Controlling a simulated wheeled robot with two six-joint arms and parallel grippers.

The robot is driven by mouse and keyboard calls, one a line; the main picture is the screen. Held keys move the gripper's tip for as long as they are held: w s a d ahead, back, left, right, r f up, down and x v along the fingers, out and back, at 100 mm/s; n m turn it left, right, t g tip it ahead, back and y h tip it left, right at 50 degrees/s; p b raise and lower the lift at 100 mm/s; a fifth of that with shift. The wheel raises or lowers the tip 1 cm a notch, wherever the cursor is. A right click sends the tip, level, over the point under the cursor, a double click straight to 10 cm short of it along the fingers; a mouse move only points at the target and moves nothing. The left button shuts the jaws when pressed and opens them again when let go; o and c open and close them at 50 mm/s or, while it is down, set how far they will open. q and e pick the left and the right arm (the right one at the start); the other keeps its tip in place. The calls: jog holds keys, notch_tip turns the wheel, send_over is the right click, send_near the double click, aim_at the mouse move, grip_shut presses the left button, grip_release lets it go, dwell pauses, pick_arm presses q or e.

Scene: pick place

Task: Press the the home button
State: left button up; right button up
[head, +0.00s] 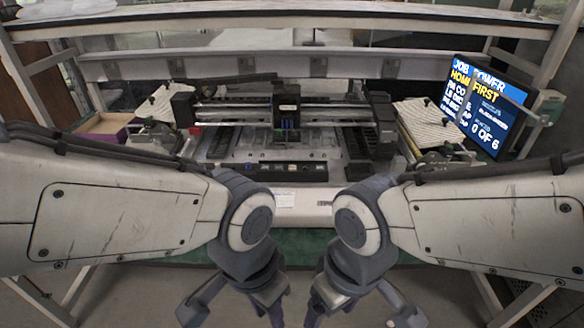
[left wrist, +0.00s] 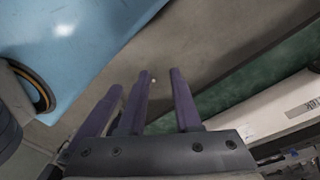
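A dark control panel (head: 278,171) with small knobs or buttons and a pale label runs along the front of the machine (head: 287,105). The buttons are too small to tell which is home. A screen (head: 487,108) at the right shows "JOB", "HOME", "POWER FIRST" and "0 OF 6". My left gripper (head: 238,312) hangs low in front of the machine, apart from the panel. Its purple fingers (left wrist: 160,100) stand apart and empty in the left wrist view. My right gripper (head: 358,312) hangs beside it, fingers spread, tips partly cut off.
A tray (head: 103,126) stands at the left. Striped stacks (head: 432,122) lie at the right. A frame with an upper shelf (head: 290,22) surrounds the bench. Floor is free below the grippers.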

pick_arm(q)
grip_shut()
